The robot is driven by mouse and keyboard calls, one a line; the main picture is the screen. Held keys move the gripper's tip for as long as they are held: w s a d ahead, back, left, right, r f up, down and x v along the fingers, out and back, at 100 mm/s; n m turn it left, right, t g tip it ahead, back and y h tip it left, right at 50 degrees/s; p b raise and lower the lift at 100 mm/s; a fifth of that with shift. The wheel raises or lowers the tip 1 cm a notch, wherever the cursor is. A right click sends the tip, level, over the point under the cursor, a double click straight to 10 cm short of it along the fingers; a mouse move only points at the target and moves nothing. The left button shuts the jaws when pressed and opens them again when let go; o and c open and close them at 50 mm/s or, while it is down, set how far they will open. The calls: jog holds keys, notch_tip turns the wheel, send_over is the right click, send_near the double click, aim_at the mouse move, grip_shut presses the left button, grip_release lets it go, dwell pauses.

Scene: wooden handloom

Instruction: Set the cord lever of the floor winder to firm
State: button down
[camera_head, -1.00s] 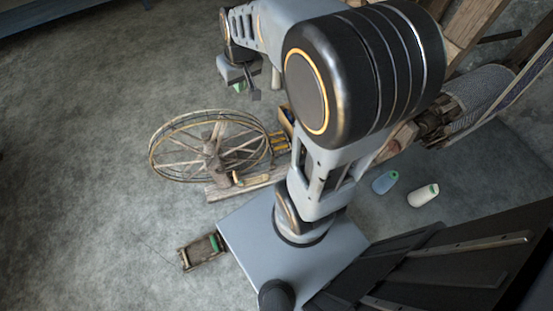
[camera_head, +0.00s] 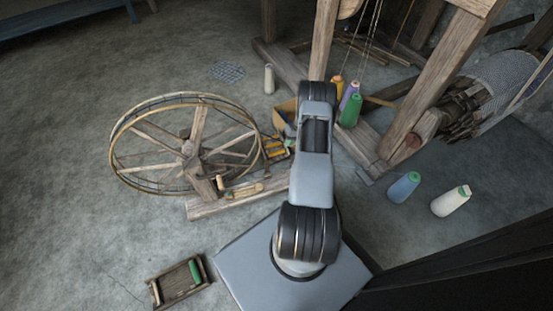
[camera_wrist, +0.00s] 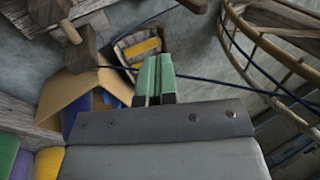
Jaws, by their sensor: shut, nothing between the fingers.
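The floor winder shows in the head view as a large spoked wheel (camera_head: 188,147) on a wooden base (camera_head: 235,202), left of my arm. The wheel's rim (camera_wrist: 268,45) fills the right of the wrist view. A dark cord (camera_wrist: 215,80) runs across behind my fingers. My gripper (camera_wrist: 155,72) has green fingertips, which are together and empty. They point toward a small wooden frame with a yellow part (camera_wrist: 140,47). I cannot tell whether they touch anything.
An open cardboard box (camera_wrist: 72,92) is left of my fingers in the wrist view. A wooden tray (camera_head: 178,283) lies front left. Loom posts (camera_head: 430,90) rise behind right.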

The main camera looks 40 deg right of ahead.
jog(key=b, duration=0.4)
send_near(267, 167)
jog(key=d+f, duration=0.4)
jog(key=f, duration=0.1)
jog(key=shift+w+a+r+b, duration=0.1)
jog(key=shift+a+r, duration=0.05)
jog(key=shift+a, duration=0.5)
jog(key=shift+w+a+r+b, duration=0.1)
jog(key=shift+a+r+b, duration=0.05)
jog(key=shift+a, duration=0.5)
jog(key=shift+w+a+r+b, duration=0.1)
jog(key=shift+a+r, duration=0.05)
jog(key=shift+a, duration=0.5)
jog(key=shift+w+a+r+h+p, duration=0.1)
jog(key=shift+a+r+h+p, duration=0.05)
jog(key=shift+a+h+p, duration=0.25)
jog(key=shift+w+a+r+h+p, duration=0.1)
jog(key=shift+w+a+h+p, duration=0.05)
jog(key=shift+a+h+p, duration=0.25)
